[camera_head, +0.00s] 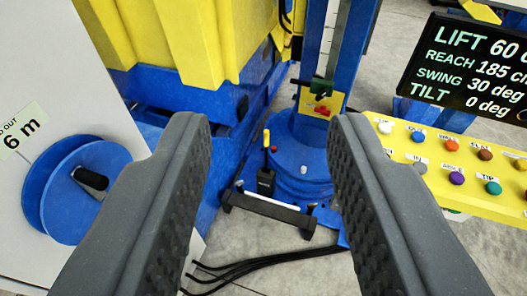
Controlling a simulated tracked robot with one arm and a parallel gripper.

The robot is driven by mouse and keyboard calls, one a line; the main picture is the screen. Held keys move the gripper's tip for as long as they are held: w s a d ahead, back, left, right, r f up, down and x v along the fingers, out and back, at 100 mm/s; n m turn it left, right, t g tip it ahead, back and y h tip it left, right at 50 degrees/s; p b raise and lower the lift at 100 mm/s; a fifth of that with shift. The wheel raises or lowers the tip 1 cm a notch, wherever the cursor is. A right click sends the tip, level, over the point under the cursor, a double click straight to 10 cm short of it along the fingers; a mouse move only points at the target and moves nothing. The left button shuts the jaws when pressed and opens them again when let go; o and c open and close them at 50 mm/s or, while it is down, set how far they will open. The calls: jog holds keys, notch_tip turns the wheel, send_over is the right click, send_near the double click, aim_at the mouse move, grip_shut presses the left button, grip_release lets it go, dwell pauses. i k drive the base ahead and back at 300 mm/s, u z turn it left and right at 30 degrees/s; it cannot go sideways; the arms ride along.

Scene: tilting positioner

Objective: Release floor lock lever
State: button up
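A small upright lever (266,142) with a yellow tip rises from a black block (265,181) at the foot of the blue column (303,165). It looks like the floor lock lever, but no label on it is readable. A small red knob shows just beside it. My gripper (270,128) is open and empty, its two dark ribbed fingers wide apart. The lever appears between the fingers, farther off and untouched. A low black bar (236,199) with a white strip lies in front of the block.
A yellow panel (435,185) with several coloured buttons and a black display (462,75) stand at right. A blue reel (62,205) with a black handle is at left. Black cables (235,270) lie on the floor. A yellow and blue machine (200,45) stands behind.

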aim_at(266, 133)
jog(key=u, duration=0.2)
jog(key=i, duration=2.35)
jog(key=z, duration=0.45)
